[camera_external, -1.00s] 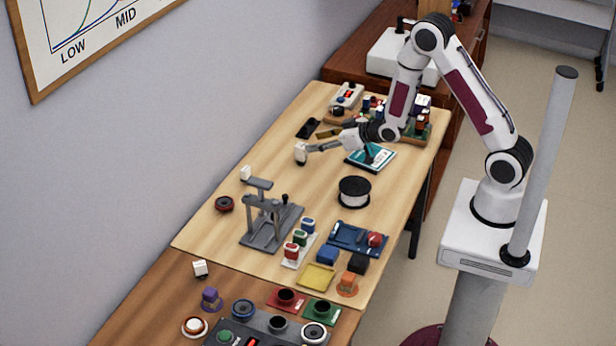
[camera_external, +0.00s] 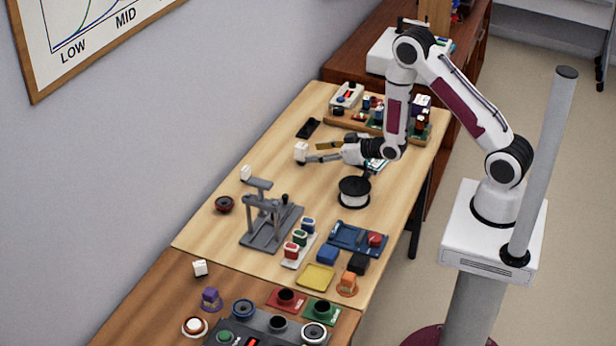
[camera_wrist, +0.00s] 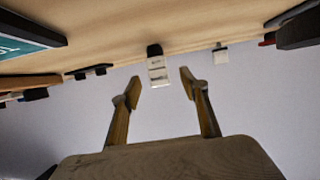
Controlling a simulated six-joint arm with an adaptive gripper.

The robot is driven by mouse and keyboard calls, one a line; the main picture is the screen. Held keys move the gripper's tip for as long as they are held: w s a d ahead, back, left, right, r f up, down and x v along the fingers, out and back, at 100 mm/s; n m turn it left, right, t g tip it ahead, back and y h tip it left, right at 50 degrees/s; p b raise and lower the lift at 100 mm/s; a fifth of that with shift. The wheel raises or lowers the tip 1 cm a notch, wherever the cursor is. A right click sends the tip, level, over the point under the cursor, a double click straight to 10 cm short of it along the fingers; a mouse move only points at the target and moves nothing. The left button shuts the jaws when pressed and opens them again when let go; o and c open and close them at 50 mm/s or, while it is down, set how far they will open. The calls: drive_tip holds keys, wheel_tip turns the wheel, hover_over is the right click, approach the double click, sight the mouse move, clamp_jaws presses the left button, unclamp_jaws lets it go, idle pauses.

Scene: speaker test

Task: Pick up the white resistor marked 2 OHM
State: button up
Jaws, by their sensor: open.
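A small white block (camera_external: 301,152) stands near the wall-side edge of the table, just past my fingertips. It also shows in the wrist view as a white block (camera_wrist: 158,72) with a dark end, ahead of and roughly between the two fingers. Its marking is too small to read, so I cannot tell whether it says 2 OHM. My gripper (camera_external: 321,152) is low and nearly level, pointing left at this block. In the wrist view my gripper (camera_wrist: 160,86) is open, with a visible gap between the fingers. Other white blocks (camera_external: 246,173) (camera_external: 200,268) stand nearer the camera.
A black-and-white spool (camera_external: 354,192) stands below my wrist. A grey stand (camera_external: 270,225) is in front of the gripper. A teal-covered item (camera_wrist: 25,38) shows in the wrist view. A black item (camera_external: 308,128) lies behind. Bare table lies between block and stand.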

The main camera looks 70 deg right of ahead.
sight(300, 155)
drive_tip(key=shift+x, duration=1.25)
drive_tip(key=shift+w, duration=0.1)
drive_tip(key=shift+f+x, duration=0.15)
drive_tip(key=shift+x, duration=1.1)
drive_tip(key=shift+f+x, duration=0.15)
drive_tip(key=shift+x, duration=1.15)
drive_tip(key=shift+d+r, duration=0.1)
drive_tip(key=shift+d, duration=0.05)
drive_tip(key=c, duration=1.2)
